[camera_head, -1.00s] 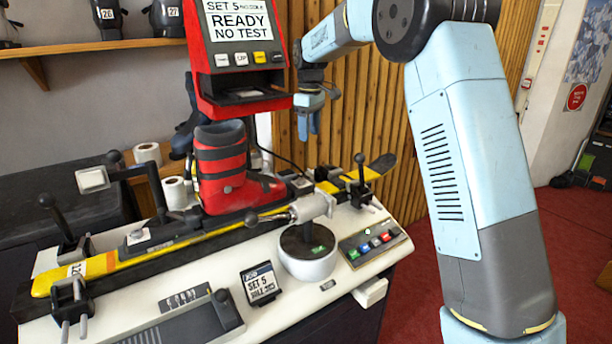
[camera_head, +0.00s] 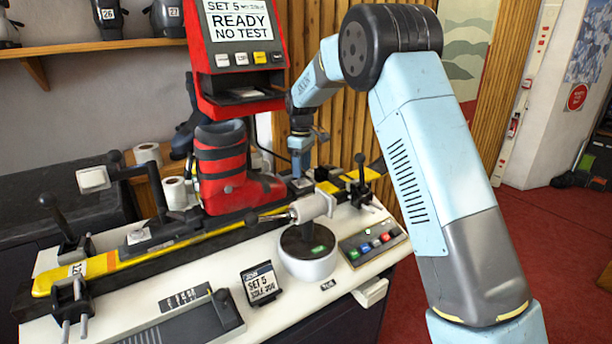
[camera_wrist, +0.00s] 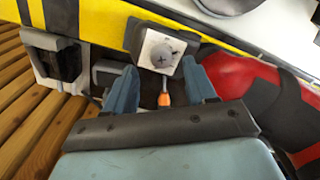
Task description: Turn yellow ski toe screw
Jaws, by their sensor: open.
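The yellow ski (camera_head: 130,259) lies clamped along the bench, and a red and black boot (camera_head: 228,175) stands on it. My gripper (camera_head: 300,164) is pointed down just right of the boot toe, over the toe end of the binding. In the wrist view, my gripper (camera_wrist: 162,92) is open, its two blue fingers apart. The toe screw (camera_wrist: 161,54), a grey cross-slotted head on a pale square plate, shows beyond and between the fingertips. A small orange-tipped part (camera_wrist: 165,98) shows between the fingers. I cannot tell whether either finger touches anything.
The red test machine (camera_head: 240,50) rises behind the boot and reads "SET 5 READY NO TEST". A white round device (camera_head: 307,262), a button panel (camera_head: 372,243) and a "SET 5" card (camera_head: 261,283) occupy the bench front. Black-handled clamps (camera_head: 70,300) hold the ski.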

